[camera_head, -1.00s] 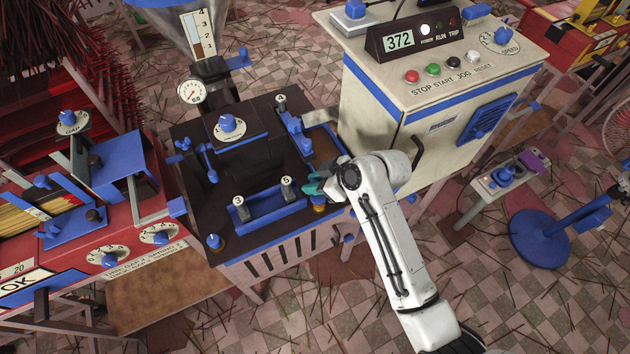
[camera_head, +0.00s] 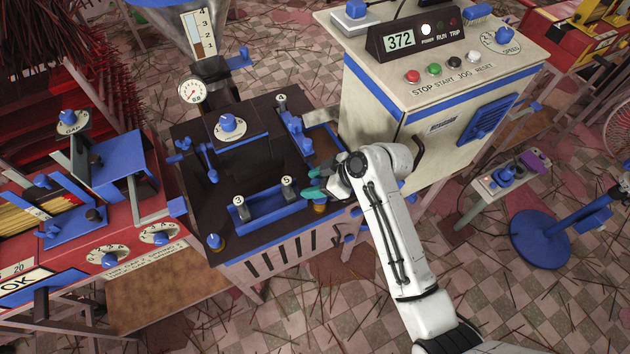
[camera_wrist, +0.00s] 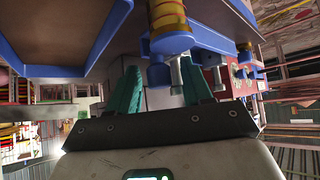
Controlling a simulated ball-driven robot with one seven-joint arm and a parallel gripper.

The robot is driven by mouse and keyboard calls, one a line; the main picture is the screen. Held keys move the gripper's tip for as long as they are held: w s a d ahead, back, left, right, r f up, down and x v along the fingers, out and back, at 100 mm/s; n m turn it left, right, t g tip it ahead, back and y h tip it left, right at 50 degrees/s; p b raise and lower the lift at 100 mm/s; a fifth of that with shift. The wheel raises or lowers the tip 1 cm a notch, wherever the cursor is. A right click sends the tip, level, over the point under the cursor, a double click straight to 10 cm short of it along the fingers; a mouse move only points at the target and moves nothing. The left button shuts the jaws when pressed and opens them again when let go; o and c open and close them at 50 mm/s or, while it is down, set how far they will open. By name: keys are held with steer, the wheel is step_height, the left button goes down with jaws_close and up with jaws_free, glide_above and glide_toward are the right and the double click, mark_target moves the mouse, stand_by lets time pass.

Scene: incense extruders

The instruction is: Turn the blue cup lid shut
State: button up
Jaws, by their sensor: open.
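A brass cup with a blue lid (camera_head: 319,200) sits at the front right corner of the dark machine top, partly covered by my gripper. A similar blue-topped brass cup (camera_head: 214,241) stands at the front left corner; I cannot tell from the pictures alone which one the task names. My gripper (camera_head: 312,194) has teal fingers that are apart and empty, right at the right-hand cup. In the wrist view, my open fingers (camera_wrist: 160,72) point towards a banded brass body (camera_wrist: 168,18) with blue parts beneath it. Contact cannot be made out.
A blue tray with knobs marked 3 and 5 (camera_head: 262,208) lies just left of my gripper. A blue slide marked 4 (camera_head: 295,130) is behind it. The cream control cabinet (camera_head: 430,120) stands close on the right. Open floor (camera_head: 330,310) lies in front.

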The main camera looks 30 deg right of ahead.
steer(key=shift+r, duration=0.1)
steer(key=v, duration=1)
steer(key=shift+s+d, duration=0.25)
steer(key=shift+r, duration=0.15)
